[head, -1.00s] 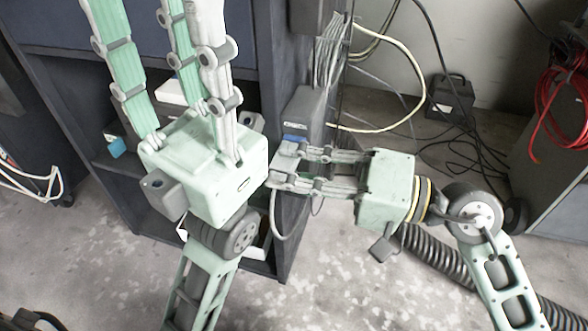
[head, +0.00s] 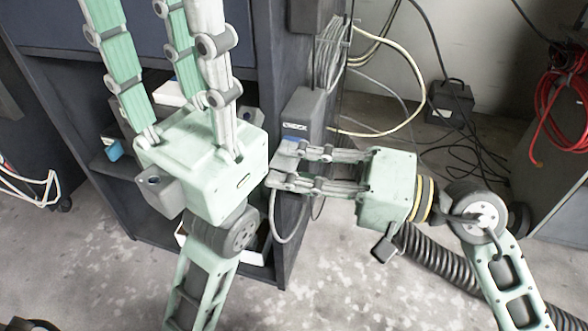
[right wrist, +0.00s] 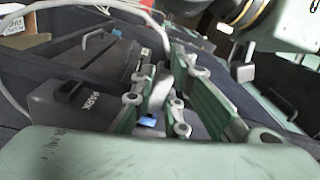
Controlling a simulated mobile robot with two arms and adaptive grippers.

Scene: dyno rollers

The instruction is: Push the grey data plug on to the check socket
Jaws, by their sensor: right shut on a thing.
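My right gripper (head: 278,170) comes in from the right, its fingers pointing left, close in front of the dark cabinet's edge. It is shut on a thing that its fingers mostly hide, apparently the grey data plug. A grey cable (head: 276,226) loops down below the fingertips. In the right wrist view, a dark box (right wrist: 62,108) beside the fingers is lettered PARK. I cannot make out the check socket for certain. A dark box (head: 306,105) with a small label and blue part stands just above my right fingers. My left gripper's fingers point up; their tips are out of view.
The dark cabinet (head: 258,60) with open shelves stands behind both grippers. A bundle of grey cables (head: 332,55) and a pale looped cable (head: 423,90) hang beside it. A black box (head: 450,103) stands on the floor at the back, and red cable (head: 563,110) hangs at right.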

